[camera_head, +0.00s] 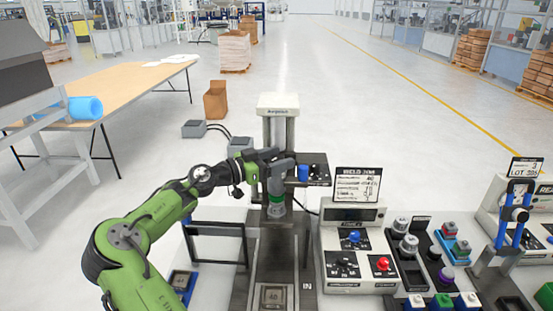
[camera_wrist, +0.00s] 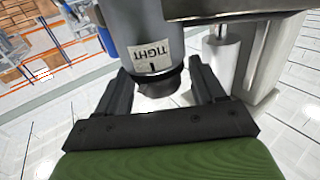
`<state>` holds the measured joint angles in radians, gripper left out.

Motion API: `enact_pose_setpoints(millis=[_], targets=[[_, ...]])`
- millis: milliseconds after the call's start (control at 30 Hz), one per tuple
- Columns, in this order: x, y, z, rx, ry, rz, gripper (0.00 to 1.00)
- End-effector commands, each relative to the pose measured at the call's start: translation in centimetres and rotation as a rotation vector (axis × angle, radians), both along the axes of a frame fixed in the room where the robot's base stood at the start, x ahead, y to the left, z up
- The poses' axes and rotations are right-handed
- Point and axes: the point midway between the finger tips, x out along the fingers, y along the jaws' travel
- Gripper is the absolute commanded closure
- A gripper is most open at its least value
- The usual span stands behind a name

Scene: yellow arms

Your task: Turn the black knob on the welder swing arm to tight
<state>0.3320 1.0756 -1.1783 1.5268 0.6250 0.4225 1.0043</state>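The welder (camera_head: 278,103) stands in the middle of the head view, with a white top and a pale column. A grey cylindrical head (camera_head: 277,180) hangs in front of the column. In the wrist view, the black knob (camera_wrist: 162,83) sits under a grey cylinder (camera_wrist: 152,25) with a white label (camera_wrist: 156,55) reading TIGHT and a short black mark. My gripper (camera_wrist: 160,90) has one black finger on each side of the knob. Narrow gaps seem to show between fingers and knob, so it looks open around it. In the head view, my gripper (camera_head: 270,155) is at the grey head; its fingers are hard to make out.
A control box (camera_head: 348,243) with blue and red buttons and a WELD JOB sign (camera_head: 358,185) stand right of the welder. Trays of parts (camera_head: 405,262) lie farther right. A blue cup (camera_head: 303,173) is on a dark shelf behind my gripper. A wooden table (camera_head: 125,88) is at left.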

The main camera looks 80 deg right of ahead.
Motion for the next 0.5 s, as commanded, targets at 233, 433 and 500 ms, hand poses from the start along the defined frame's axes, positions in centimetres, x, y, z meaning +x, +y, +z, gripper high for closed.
enact_pose_setpoints(millis=[233, 433, 500], targets=[[0.02, 0.02, -0.01, 0.001, 0.001, 0.000, 0.68], [0.05, -0.02, 0.07, -0.001, 0.002, -0.008, 0.82], [0.04, -0.10, 0.22, -0.001, 0.006, -0.036, 0.82]])
